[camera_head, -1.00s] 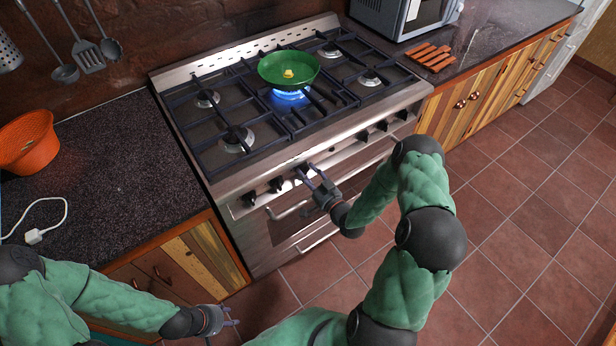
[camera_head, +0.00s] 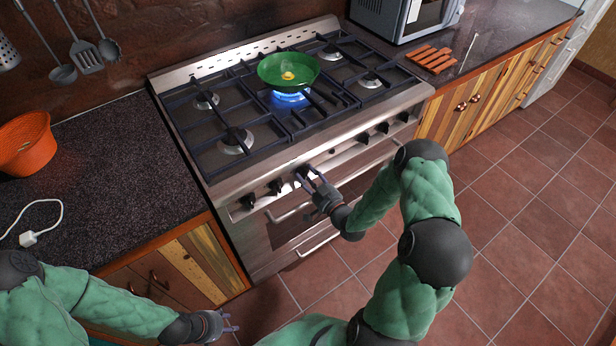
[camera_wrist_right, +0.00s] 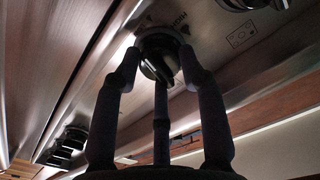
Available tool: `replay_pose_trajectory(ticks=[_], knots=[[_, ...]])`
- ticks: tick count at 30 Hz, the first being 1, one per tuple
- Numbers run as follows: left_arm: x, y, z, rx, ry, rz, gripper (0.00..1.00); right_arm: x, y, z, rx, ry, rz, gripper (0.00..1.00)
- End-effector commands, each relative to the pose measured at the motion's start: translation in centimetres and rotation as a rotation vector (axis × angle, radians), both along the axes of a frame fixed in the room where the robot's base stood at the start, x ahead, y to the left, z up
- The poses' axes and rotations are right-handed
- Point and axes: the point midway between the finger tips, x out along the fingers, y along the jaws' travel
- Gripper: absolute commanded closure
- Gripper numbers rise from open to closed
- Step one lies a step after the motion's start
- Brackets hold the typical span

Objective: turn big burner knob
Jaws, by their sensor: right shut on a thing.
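The steel stove (camera_head: 228,192) has a row of black knobs along its front panel. My right gripper (camera_head: 308,176) is at the middle of this row, its fingers shut around a black burner knob. In the right wrist view, the knob (camera_wrist_right: 160,56) sits between the fingertips of my right gripper (camera_wrist_right: 158,75). The fingers hide part of the knob in the head view. A blue flame (camera_head: 291,97) burns under a green pan (camera_head: 274,75) holding a yellow lump (camera_head: 288,76). My left gripper (camera_head: 231,322) is open and empty, low in front of the cabinet.
Two knobs (camera_head: 274,188) are left of my right gripper, and several are right of it. Oven handles (camera_head: 290,213) lie just below. A microwave (camera_head: 405,15) and wooden trivet (camera_head: 431,58) stand right.

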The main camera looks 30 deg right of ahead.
Motion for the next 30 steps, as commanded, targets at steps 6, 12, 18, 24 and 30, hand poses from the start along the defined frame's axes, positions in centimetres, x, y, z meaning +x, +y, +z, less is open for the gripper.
replay_pose_trajectory(ticks=[6,12,18,24,30], knots=[[0.0,0.0,0.0,0.000,0.000,0.000,0.60,0.2,-0.2,0.3,-0.003,-0.009,-0.002,0.36],[0.0,0.0,0.0,0.000,0.000,0.000,0.60,0.1,-0.1,0.2,-0.002,-0.005,-0.001,0.36],[0.0,0.0,0.1,0.000,0.000,0.000,0.60,0.1,-0.1,0.1,0.015,-0.002,-0.001,0.36],[0.0,0.0,1.1,0.000,0.000,0.000,0.60,0.0,0.0,0.2,0.140,0.011,0.001,0.36],[0.0,0.0,2.3,0.000,0.000,0.000,0.60,0.0,0.0,0.2,0.352,0.028,0.001,0.36]])
